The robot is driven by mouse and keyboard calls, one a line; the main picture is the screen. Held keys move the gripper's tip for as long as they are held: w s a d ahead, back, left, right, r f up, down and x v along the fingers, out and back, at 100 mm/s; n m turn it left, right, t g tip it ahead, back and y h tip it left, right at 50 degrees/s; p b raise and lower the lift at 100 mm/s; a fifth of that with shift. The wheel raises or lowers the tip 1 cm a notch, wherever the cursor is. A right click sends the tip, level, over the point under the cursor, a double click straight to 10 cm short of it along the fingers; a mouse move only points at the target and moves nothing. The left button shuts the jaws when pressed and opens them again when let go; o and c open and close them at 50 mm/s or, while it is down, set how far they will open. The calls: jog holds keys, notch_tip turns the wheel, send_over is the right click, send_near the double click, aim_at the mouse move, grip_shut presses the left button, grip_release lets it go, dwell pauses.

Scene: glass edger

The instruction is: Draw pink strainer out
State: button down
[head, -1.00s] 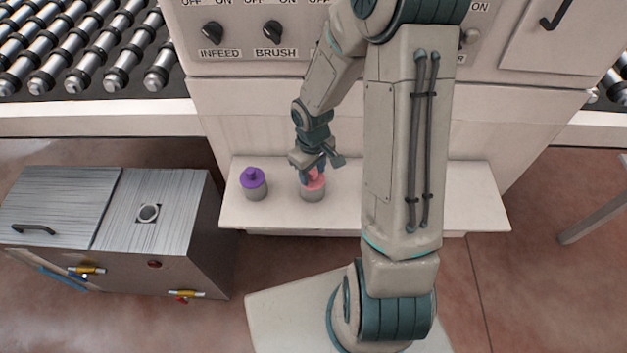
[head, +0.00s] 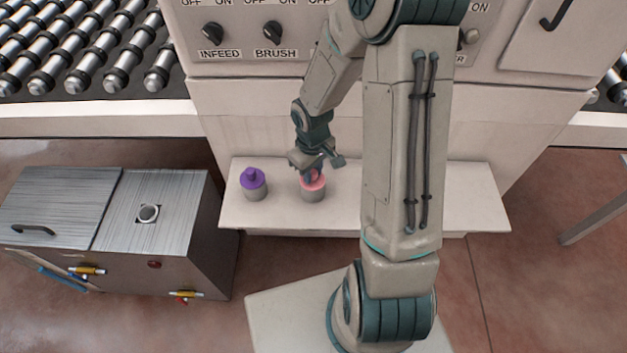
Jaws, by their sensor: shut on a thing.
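The pink strainer (head: 313,182) sits in a grey cylindrical housing (head: 313,195) on the pale shelf of the machine. Its pink top shows above the housing's rim. My gripper (head: 314,174) points down over it and is shut on its top, partly hiding it. How deep the strainer reaches into the housing is hidden.
A purple-topped strainer (head: 252,178) in a similar grey housing stands to the left on the same shelf (head: 470,200). A metal tank (head: 185,190) with a round hole (head: 148,213) in its top and a handled lid (head: 55,205) stands further left. The shelf's right part is clear.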

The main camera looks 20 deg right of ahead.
jog(key=shift+r+p, duration=0.55)
jog(key=shift+r, duration=0.2)
jog(key=shift+r+p, duration=3)
jog(key=shift+r, duration=0.6)
jog(key=shift+r+p, duration=1.6)
jog(key=shift+r, duration=0.35)
